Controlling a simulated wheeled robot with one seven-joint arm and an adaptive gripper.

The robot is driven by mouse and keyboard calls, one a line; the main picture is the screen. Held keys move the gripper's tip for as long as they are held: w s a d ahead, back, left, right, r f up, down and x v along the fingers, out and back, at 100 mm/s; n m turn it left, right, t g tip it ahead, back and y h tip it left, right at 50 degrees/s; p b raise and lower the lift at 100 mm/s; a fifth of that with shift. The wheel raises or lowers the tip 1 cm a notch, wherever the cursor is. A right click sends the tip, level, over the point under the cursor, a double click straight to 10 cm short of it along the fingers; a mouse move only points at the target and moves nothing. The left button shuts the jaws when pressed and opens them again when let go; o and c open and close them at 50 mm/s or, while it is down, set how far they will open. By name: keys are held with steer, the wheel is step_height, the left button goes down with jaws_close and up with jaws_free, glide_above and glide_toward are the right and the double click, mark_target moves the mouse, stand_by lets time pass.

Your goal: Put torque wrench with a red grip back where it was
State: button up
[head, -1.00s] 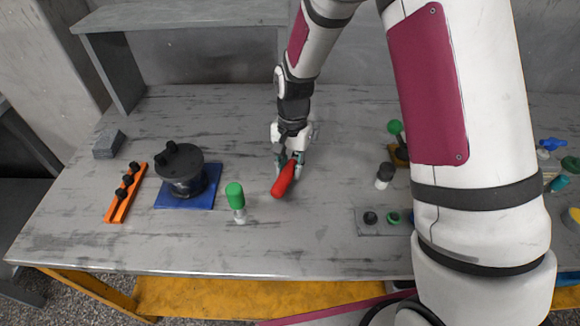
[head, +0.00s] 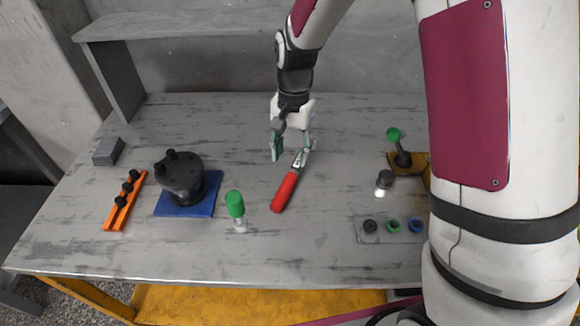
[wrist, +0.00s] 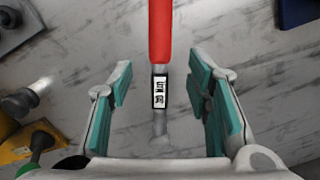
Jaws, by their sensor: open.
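The torque wrench with a red grip (head: 285,192) lies on the table near its middle, its grip toward the front and its grey metal end toward the back. My gripper (head: 291,156) is just above and behind it, with its fingers spread. In the wrist view the red grip (wrist: 160,32) runs up between the fingertips, and its metal shaft with a white label lies between the open fingers of my gripper (wrist: 161,88). The fingers stand apart from the wrench on both sides.
A green-capped bottle-like item (head: 236,206) stands left of the wrench. A dark motor (head: 181,178) sits on a blue plate further left, beside an orange rack (head: 125,201). At right are a grey holder (head: 374,230) and a black-capped item (head: 384,181). The table between is clear.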

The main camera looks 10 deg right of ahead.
steer(key=s+d+r+n+t, duration=0.1)
steer(key=s+d+r+n, duration=0.15)
steer(key=s+r, duration=0.5)
steer(key=s+d+r+n+t, duration=0.1)
steer(key=s+d+r, duration=0.25)
steer(key=r, duration=0.65)
steer(key=s+d+r+n+t, duration=0.1)
steer(key=s+d+n+t, duration=0.1)
steer(key=s, duration=1.4)
steer(key=shift+d+r+n+h, duration=0.25)
steer(key=shift+d+n+h, duration=0.05)
steer(key=shift+d+n, duration=0.4)
steer(key=shift+r, duration=0.1)
steer(key=shift+r+t+p, duration=0.5)
steer(key=shift+r+p, duration=0.85)
steer(key=shift+r, duration=0.25)
